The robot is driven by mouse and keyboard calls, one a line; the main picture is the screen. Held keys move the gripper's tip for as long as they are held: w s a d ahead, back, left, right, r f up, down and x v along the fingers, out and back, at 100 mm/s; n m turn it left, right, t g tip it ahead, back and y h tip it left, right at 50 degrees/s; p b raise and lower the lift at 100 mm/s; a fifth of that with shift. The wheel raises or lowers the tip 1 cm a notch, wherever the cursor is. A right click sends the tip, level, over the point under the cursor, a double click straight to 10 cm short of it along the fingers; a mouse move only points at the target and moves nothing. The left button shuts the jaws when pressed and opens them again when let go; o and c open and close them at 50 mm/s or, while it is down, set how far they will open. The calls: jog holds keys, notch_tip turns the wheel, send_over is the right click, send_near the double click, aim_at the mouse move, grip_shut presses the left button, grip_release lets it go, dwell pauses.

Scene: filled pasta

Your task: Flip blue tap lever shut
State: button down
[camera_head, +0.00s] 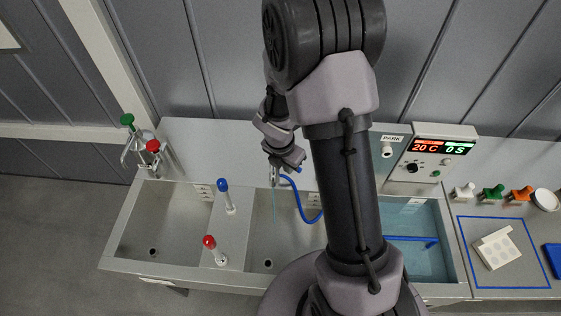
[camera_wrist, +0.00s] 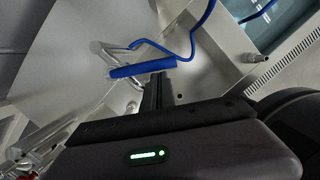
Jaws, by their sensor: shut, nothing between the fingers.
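The blue tap lever (camera_wrist: 142,69) is a thick blue bar beside a metal tap (camera_wrist: 103,50) in the wrist view. My gripper (camera_wrist: 158,85) is shut and empty, with its fingertips right at the lever's lower right part; I cannot tell whether they touch. In the head view my gripper (camera_head: 285,157) is above the back of the middle sink, and my arm hides much of the lever. The metal tap (camera_head: 273,176) shows there, with a thin pale blue stream (camera_head: 274,206) below it.
A blue hose (camera_head: 303,208) curls beside the tap. The middle sink (camera_head: 258,238) is below. A blue-topped post (camera_head: 223,185) and a red-topped post (camera_head: 210,242) stand left of it. A water bath (camera_head: 418,218) and control box (camera_head: 440,158) are right.

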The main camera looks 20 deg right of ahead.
jog(key=n+p, duration=0.1)
jog(key=d+n+p, duration=0.1)
jog(key=p, duration=0.1)
jog(key=shift+w+d+r+n+t, duration=0.2)
jog(key=shift+d+r+n+t, duration=0.1)
jog(key=shift+d+n, duration=0.1)
jog(key=shift+w+d+f+n+y+p, duration=0.2)
jog(key=shift+w+d+n+p, duration=0.2)
jog(key=shift+d+n+p, duration=0.4)
jog(key=shift+w+d+f+n+y+p, duration=0.15)
jog(key=shift+w+d+n+p, duration=0.3)
jog(key=shift+p, duration=0.55)
jog(key=shift+r, duration=0.1)
